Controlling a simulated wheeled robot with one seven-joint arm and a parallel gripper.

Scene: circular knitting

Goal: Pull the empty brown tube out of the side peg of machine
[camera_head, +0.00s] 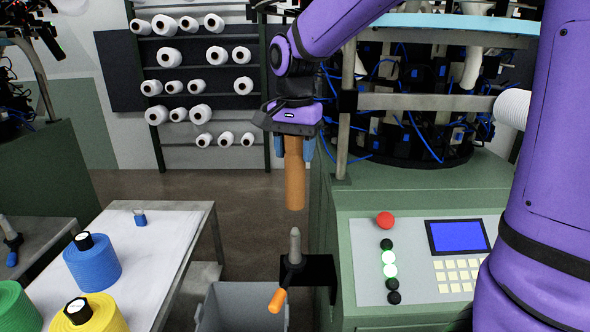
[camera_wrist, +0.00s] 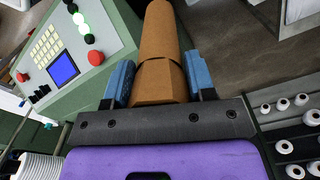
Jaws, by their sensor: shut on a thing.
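The brown tube (camera_head: 294,180) hangs upright below my gripper (camera_head: 296,148) in the head view. My gripper is shut on the tube's upper part, with blue fingers on both sides. The wrist view shows the tube (camera_wrist: 160,55) between the two blue fingers of my gripper (camera_wrist: 158,84). The grey side peg (camera_head: 295,246) stands bare below the tube, on a black bracket of the machine (camera_head: 420,215). A gap shows between the tube's lower end and the peg tip. An orange handle (camera_head: 277,300) sticks out below the peg.
A grey bin (camera_head: 240,308) stands open below the peg. At left, a white table (camera_head: 150,240) holds blue (camera_head: 92,268), yellow and green yarn spools. The control panel (camera_head: 430,258) is right of the peg. A rack of white spools (camera_head: 200,85) stands behind.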

